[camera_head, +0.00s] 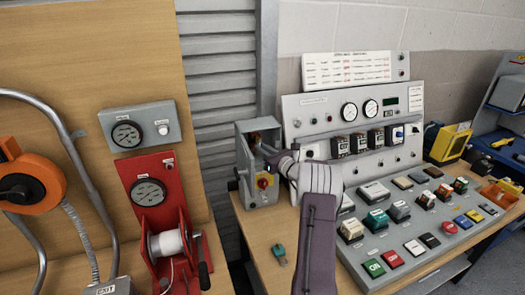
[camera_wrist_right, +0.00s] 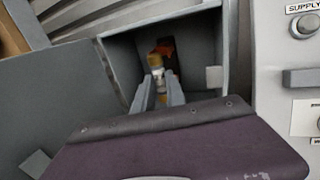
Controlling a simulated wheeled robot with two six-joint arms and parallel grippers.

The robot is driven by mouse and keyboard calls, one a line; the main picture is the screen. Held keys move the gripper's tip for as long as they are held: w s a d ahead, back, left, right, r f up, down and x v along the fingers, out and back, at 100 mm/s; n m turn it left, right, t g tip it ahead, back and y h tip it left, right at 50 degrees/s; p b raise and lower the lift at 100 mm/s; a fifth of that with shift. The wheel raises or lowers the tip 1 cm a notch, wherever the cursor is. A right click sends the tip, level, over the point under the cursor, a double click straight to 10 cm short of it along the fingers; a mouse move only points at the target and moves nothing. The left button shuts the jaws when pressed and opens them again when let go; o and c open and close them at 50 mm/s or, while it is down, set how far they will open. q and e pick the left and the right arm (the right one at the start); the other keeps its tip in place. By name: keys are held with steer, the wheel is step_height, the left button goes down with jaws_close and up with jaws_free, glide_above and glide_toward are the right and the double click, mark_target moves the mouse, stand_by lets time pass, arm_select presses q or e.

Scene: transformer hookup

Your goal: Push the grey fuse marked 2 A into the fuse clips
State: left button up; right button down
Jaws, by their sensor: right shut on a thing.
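My right gripper (camera_head: 266,150) reaches into the open grey box (camera_head: 243,132), which has a red and yellow switch (camera_head: 264,182) on its front. In the right wrist view my right gripper (camera_wrist_right: 159,88) is shut on a small fuse (camera_wrist_right: 156,64) with a brass-coloured end cap and a greyish body. The fuse points into the box, its far end close to an orange-red part (camera_wrist_right: 167,47) at the back. The fuse clips cannot be made out clearly, nor whether the fuse touches them. The 2 A marking is not readable. My left gripper is not in view.
The box walls (camera_wrist_right: 215,45) stand close around the gripper. A control panel (camera_head: 350,125) with gauges is right of the box, above a bench full of coloured modules. A teal key-like item (camera_head: 279,252) lies on the bench.

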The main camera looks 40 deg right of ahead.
steer(key=shift+b, duration=0.35)
steer(key=shift+w+d+r, duration=0.1)
steer(key=shift+w+d, duration=0.15)
steer(key=shift+w, duration=0.5)
steer(key=shift+w+d, duration=0.2)
steer(key=shift+w, duration=0.5)
stand_by(0.5)
steer(key=c, duration=1.3)
jaws_free()
steer(key=shift+s+a+f+b, duration=0.1)
steer(key=shift+s+f+b, duration=0.1)
steer(key=shift+s+b, duration=0.25)
steer(key=s+b, duration=0.1)
steer(key=s, duration=0.1)
steer(key=s+a+b, duration=0.1)
steer(key=s, duration=0.1)
steer(key=shift+a+r, duration=0.15)
